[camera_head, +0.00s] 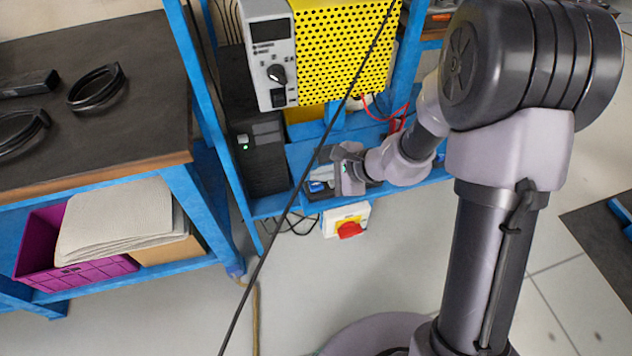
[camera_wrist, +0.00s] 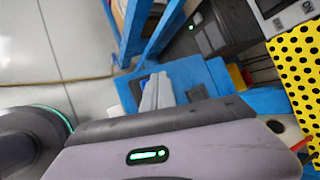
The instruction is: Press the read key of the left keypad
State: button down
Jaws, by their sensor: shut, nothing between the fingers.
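My gripper (camera_head: 340,168) is shut and empty, low in front of the blue frame and below the yellow perforated box. Its grey fingers also show in the wrist view (camera_wrist: 157,93). Just left of the fingers in the head view is a small blue and white item (camera_head: 317,186) on a dark base, partly hidden by the gripper. I cannot tell what it is or whether my gripper touches it. I cannot make out a keypad or a read key in either view; my arm covers part of the frame.
A grey control panel (camera_head: 267,50) with a knob adjoins the yellow perforated box (camera_head: 335,45). A black unit (camera_head: 257,150) with a green light stands left of my gripper. A red switch (camera_head: 349,229) sits below it. A dark-topped bench (camera_head: 95,120) is at left. A black cable crosses the view.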

aim_at(319, 186)
notch_tip(319, 186, up, 5)
jog(key=p, duration=0.3)
jog(key=shift+f, duration=0.1)
dwell(0.5)
jog(key=shift+s+r, duration=0.1)
jog(key=shift+r, duration=0.25)
jog(key=s+d+r+n+h, duration=0.2)
jog(key=s+r+n, duration=0.7)
jog(key=s+r, duration=0.7)
jog(key=s+d+r+n+t+h, duration=0.1)
jog(key=s+d+r+n+h, duration=0.1)
jog(key=s+d, duration=0.4)
jog(key=shift+s+d+r+h, duration=0.25)
jog(key=shift+d+r+h, duration=0.15)
jog(key=shift+d+h, duration=0.4)
jog(key=shift+a, duration=0.15)
